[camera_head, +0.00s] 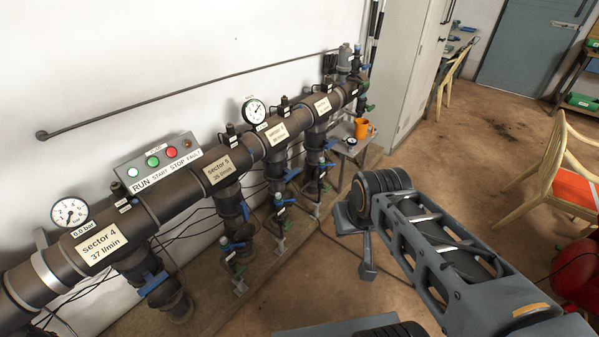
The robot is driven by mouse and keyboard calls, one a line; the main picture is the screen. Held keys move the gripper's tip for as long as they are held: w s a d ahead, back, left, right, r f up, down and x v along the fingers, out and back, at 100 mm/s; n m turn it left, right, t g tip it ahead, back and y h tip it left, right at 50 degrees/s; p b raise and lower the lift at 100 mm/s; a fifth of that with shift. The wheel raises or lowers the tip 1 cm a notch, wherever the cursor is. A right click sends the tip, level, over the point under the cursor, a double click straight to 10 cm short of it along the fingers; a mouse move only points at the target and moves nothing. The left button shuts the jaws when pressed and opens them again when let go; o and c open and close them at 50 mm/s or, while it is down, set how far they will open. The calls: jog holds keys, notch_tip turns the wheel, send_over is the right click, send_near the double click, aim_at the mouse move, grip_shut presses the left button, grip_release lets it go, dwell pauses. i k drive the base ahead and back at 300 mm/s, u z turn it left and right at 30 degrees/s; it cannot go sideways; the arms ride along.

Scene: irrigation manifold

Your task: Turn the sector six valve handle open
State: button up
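The brown manifold pipe (256,146) runs along the white wall with labelled sectors. A label too small to read surely, seemingly sector 6 (279,134), follows the sector 5 label (222,170). Below it a dark branch pipe drops, with a blue handle (291,175) beside it. Whether this valve is open or shut is not clear. My gripper (367,268) hangs at the end of my arm, over the floor to the right of the manifold, apart from every handle. Its fingers are too small and dark to tell their opening.
The sector 4 branch has its own blue handle (151,284). A control box (160,162) and gauges (70,212) sit above the pipe. An orange mug (362,128) stands on a small table (349,149). A wooden chair (563,178) stands right; open floor lies between.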

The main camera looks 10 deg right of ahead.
aim_at(290, 173)
jog(key=i, duration=1.35)
jog(key=u, duration=0.6)
